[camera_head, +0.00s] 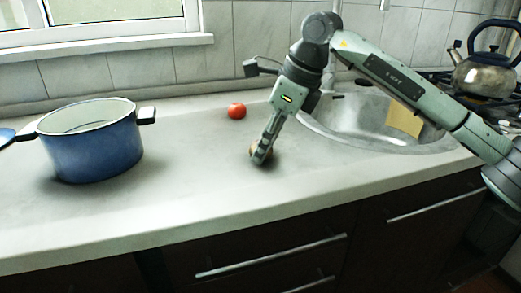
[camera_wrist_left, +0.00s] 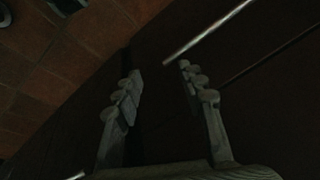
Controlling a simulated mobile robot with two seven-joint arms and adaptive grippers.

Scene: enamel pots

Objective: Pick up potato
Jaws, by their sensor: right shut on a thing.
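The potato (camera_head: 271,152) is a small brown thing on the counter in the head view, mostly hidden behind the fingers of my right gripper (camera_head: 260,158). My right gripper points down and is shut on the potato at counter level. I cannot tell whether the potato touches the counter. My left gripper (camera_wrist_left: 158,92) shows only in the left wrist view. Its two fingers are apart with nothing between them, in front of the dark cabinet fronts and above the tiled floor.
A blue pot (camera_head: 92,150) with black handles stands on the left of the counter (camera_head: 190,185). A red tomato (camera_head: 237,111) lies behind the right gripper. A sink (camera_head: 345,128) is at the right, and a kettle (camera_head: 484,75) stands on the stove. The front middle counter is clear.

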